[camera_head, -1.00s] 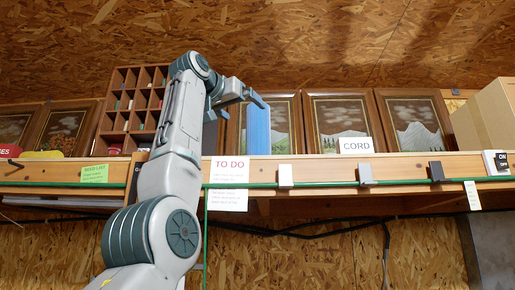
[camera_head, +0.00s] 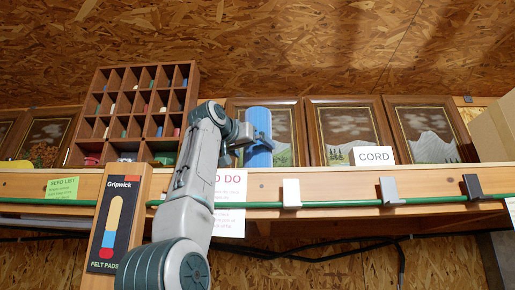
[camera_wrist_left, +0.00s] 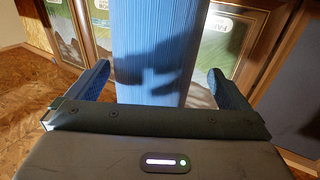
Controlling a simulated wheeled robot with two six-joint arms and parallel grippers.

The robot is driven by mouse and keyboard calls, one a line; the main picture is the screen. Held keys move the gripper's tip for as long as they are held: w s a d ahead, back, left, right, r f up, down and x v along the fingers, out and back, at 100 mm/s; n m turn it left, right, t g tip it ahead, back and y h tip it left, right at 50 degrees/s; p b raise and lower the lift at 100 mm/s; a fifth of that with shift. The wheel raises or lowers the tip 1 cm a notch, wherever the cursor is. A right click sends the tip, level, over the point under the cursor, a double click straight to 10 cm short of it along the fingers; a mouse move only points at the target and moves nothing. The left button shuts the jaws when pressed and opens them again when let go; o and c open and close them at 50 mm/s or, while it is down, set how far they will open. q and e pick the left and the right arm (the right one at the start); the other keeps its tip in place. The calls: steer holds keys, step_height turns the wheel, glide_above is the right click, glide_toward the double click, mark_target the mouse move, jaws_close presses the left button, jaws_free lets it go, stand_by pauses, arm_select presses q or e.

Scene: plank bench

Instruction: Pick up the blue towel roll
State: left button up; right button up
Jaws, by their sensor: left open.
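The blue towel roll (camera_head: 258,122) stands upright on the wooden shelf (camera_head: 335,179), in front of the framed pictures. In the left wrist view the ribbed blue roll (camera_wrist_left: 158,45) fills the space between the two open fingers (camera_wrist_left: 158,82), one on each side. I cannot tell whether either finger touches it. My right gripper is not in view.
A brown pigeonhole rack (camera_head: 103,125) stands left of my arm. A CORD card (camera_head: 373,156) and a cardboard box (camera_head: 497,127) are to the right. Clips (camera_head: 291,193) and a green cord run along the shelf's front edge. A Gripwick felt pads pack (camera_head: 112,222) hangs left of my arm.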

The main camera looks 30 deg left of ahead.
arm_select(q)
steer(key=shift+w+d+r+p, duration=0.2)
steer(key=shift+w+r+p, duration=0.35)
steer(key=shift+w+p, duration=0.35)
steer(key=shift+w+d+p, duration=0.15)
steer(key=shift+w+p, duration=0.2)
steer(key=shift+w+f, duration=0.25)
steer(key=shift+w, duration=0.2)
steer(key=shift+a, duration=0.2)
steer(key=c, duration=0.6)
steer(key=shift+s+d+r, duration=0.1)
steer(key=shift+s, duration=0.05)
steer(key=c, duration=0.6)
steer(key=shift+c, duration=0.2)
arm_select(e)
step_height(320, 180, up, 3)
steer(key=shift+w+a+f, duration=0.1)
